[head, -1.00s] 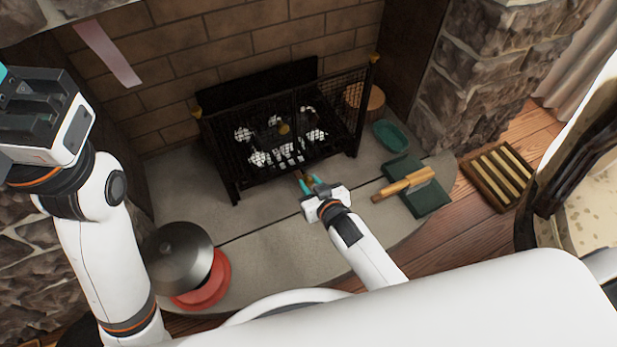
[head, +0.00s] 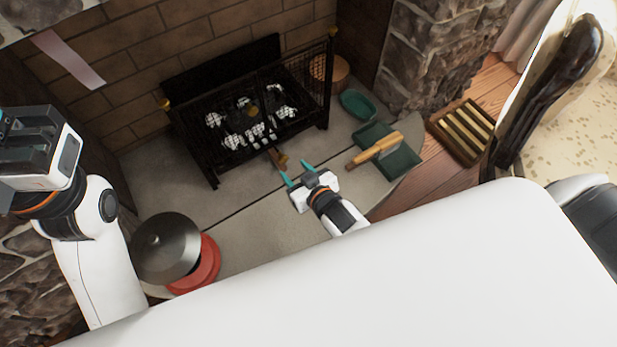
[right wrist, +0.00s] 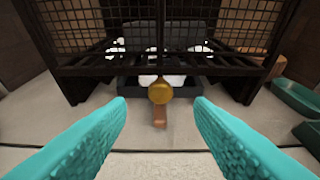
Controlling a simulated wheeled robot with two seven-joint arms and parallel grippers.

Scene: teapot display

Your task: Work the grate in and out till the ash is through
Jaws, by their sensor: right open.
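The black fireplace grate (head: 250,103) stands on the stone hearth behind a mesh front, with white and dark lumps (head: 233,141) in it. A short wooden handle (head: 277,158) sticks out low at its front; it also shows in the right wrist view (right wrist: 160,117), below a brass knob (right wrist: 160,90). My right gripper (head: 294,171) is open and empty, its teal fingers pointing at the handle from a short way in front. In the right wrist view the handle lies between and beyond the fingers. My left gripper (head: 40,150) is at the left edge; its fingertips are not clear.
A dark green tray (head: 398,160) with a wooden-handled tool (head: 376,150) lies right of my right gripper. A green dish (head: 358,104) and a log (head: 328,72) are behind it. A metal lid (head: 165,247) sits on a red base (head: 206,268) at front left. A slatted rack (head: 464,130) is at right.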

